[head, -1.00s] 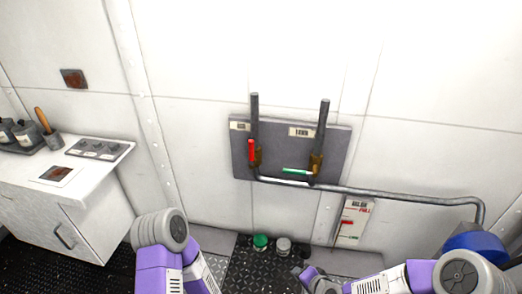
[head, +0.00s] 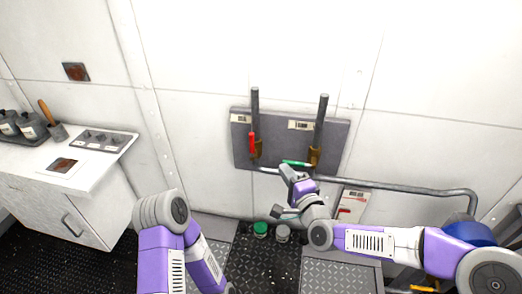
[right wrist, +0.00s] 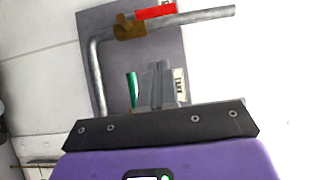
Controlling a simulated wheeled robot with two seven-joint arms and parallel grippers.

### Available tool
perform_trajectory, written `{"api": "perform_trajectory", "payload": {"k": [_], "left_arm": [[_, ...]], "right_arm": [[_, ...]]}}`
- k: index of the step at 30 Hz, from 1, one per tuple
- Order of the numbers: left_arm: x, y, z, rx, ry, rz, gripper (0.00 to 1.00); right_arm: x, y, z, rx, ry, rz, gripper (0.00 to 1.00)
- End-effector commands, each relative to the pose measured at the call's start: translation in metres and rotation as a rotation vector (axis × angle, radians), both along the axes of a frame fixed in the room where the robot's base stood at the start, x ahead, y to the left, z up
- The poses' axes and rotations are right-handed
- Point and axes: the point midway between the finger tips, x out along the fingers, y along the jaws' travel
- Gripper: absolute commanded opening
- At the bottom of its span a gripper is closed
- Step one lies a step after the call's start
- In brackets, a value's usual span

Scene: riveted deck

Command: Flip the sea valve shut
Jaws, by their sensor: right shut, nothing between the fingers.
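A dark panel (head: 290,125) on the white wall carries two vertical pipes with brass valves. The left valve has a red handle (head: 252,143) standing upright along its pipe; it also shows in the right wrist view (right wrist: 155,12). The right valve has a green handle (head: 297,163) lying level across its pipe, pointing left. The valve labels are too small to read. My right gripper (head: 286,171) is shut and empty, just below the green handle in the head view. In the right wrist view its fingers (right wrist: 157,85) are beside the green handle (right wrist: 132,88); contact cannot be told. My left gripper is out of view.
A grey pipe (head: 410,190) runs right from below the panel. A labelled box (head: 352,205) is on the wall behind my right arm. Green-topped (head: 260,229) and grey-topped (head: 282,233) canisters stand below. A white counter (head: 95,160) is at left.

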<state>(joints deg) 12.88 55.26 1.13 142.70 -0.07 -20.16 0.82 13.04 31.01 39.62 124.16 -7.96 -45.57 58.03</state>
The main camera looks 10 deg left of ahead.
Motion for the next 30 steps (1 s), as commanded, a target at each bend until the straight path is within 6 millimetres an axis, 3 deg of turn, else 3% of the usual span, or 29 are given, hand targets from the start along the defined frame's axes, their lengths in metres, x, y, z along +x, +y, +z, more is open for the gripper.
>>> {"api": "perform_trajectory", "payload": {"k": [15,21,30], "left_arm": [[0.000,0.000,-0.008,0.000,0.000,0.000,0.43],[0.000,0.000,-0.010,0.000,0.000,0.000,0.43],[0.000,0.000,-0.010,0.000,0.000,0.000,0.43]], "right_arm": [[0.073,0.050,-0.001,0.000,0.000,0.000,0.00],[0.078,0.078,-0.001,-0.001,0.000,0.003,0.00],[0.081,0.089,0.000,-0.002,0.000,0.000,0.00]]}}
